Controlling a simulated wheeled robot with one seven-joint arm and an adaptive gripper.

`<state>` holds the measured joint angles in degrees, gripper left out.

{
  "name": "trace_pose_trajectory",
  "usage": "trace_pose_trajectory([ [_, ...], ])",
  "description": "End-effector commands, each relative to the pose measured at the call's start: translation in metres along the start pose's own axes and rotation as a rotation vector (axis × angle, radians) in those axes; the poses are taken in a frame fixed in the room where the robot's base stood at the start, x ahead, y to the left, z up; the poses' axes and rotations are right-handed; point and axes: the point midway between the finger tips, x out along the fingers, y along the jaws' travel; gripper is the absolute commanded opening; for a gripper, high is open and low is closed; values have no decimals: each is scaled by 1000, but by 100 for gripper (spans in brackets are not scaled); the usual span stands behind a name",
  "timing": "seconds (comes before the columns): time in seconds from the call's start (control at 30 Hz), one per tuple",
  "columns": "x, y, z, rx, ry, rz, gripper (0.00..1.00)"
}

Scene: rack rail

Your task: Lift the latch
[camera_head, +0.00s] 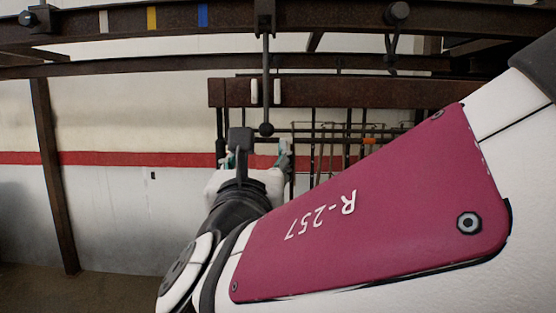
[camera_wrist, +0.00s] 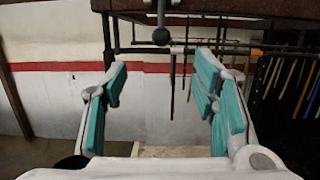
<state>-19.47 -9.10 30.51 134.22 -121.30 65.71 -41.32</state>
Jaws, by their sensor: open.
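A thin dark rod (camera_head: 266,85) hangs from the overhead rail and ends in a round dark knob (camera_head: 266,129); it looks like the latch handle, though I cannot be sure. Two short white strips flank the rod on the rusty crossbeam behind it. The knob also shows in the wrist view (camera_wrist: 161,36), near the top centre. My gripper (camera_head: 256,155) is open and empty, with teal pads on its fingers. In the wrist view my gripper (camera_wrist: 161,75) has its fingers spread wide, and the knob appears above the gap between them, apart from both.
A rusty rail (camera_head: 330,18) with white, yellow and blue marks runs overhead. A rusty crossbeam (camera_head: 380,93) lies behind the rod. Several long-handled tools (camera_wrist: 285,75) hang at the right. A rusty post (camera_head: 54,175) stands at the left, before a white wall with a red stripe.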

Motion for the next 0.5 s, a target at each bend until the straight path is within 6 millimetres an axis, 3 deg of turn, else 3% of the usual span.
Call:
trace_pose_trajectory([
  [0.5,66,-2,-1,2,2,-6,53],
])
